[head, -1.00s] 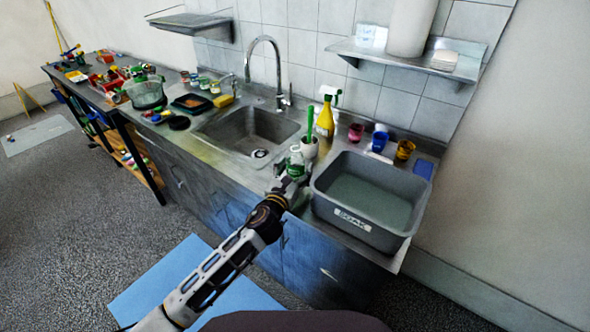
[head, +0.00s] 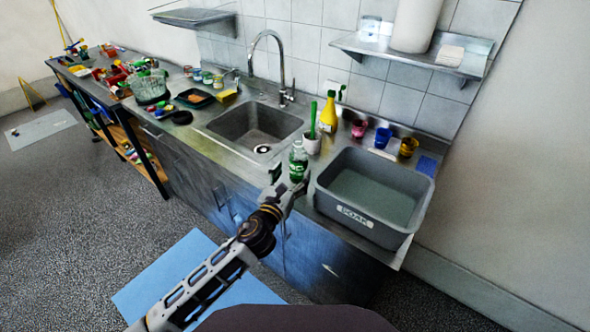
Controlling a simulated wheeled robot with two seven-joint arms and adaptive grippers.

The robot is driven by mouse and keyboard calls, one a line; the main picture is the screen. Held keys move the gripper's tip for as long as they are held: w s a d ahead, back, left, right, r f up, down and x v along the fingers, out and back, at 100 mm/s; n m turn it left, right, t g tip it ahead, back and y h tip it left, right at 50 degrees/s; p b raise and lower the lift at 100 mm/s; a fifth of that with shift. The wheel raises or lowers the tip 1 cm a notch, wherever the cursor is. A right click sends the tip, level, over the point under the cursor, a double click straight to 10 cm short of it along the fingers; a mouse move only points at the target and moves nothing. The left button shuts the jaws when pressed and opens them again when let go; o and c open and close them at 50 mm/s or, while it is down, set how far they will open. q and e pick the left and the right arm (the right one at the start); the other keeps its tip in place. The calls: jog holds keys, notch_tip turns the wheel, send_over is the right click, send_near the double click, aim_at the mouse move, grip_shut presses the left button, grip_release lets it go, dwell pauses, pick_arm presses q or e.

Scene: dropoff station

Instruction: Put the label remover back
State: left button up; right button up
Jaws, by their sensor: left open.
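A small clear bottle with green liquid (head: 298,161), which looks like the label remover, stands upright on the steel counter between the sink and the grey tub. My left gripper (head: 288,181) is open at the bottle's near side, at the counter's front edge. One finger is to the left of the bottle and the other is by its base. I cannot tell whether a finger touches it. My right gripper is not in view.
The grey SOAK tub (head: 372,196) stands close to the right of the bottle. A white pot with a green brush (head: 312,141) and a yellow spray bottle (head: 328,112) stand behind. The sink (head: 252,128) is to the left. Coloured cups (head: 382,137) line the wall.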

pick_arm(q)
jog(key=v, duration=0.6)
jog(key=shift+s, duration=0.3)
jog(key=shift+a, duration=0.1)
dwell(0.3)
dwell(0.7)
